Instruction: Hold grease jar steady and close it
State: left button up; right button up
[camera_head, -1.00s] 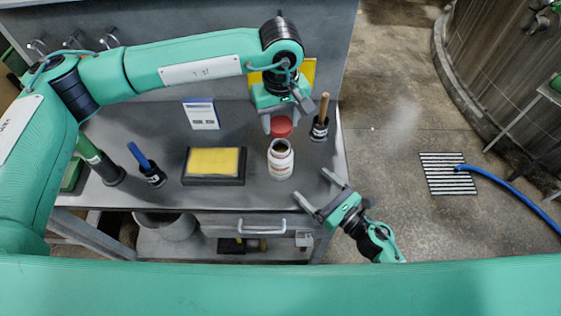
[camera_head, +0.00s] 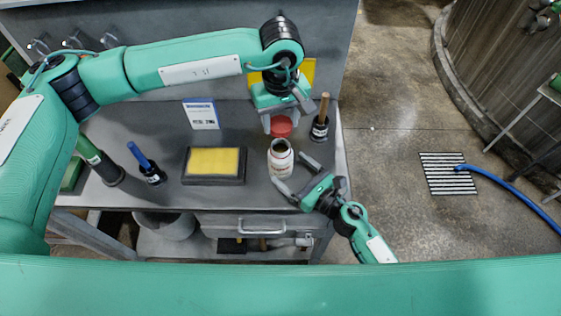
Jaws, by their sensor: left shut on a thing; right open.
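The white grease jar (camera_head: 281,160) stands upright and open on the grey workbench, with its dark mouth facing up. The red lid (camera_head: 281,126) is above and behind the jar's mouth in the picture, apart from it. My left gripper (camera_head: 282,119) is shut on the red lid, pointing down. I cannot tell whether the fingers touch the jar.
A black tray with a yellow pad (camera_head: 213,181) lies left of the jar. A dark holder with a wooden handle (camera_head: 320,128) stands to the right, near the bench edge. A blue-handled tool in a holder (camera_head: 151,173) and a small sign (camera_head: 201,114) are farther left.

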jog(key=shift+x, duration=2.25)
jog(key=c, duration=1.5)
pick_arm(q)
send_over(281, 141)
jog(key=s, duration=0.2)
jog(key=shift+s+f, duration=0.1)
jog(key=shift+f, duration=2.35)
jog(key=shift+f, duration=0.1)
jog(key=shift+f, duration=0.8)
jog(key=shift+f, duration=0.55)
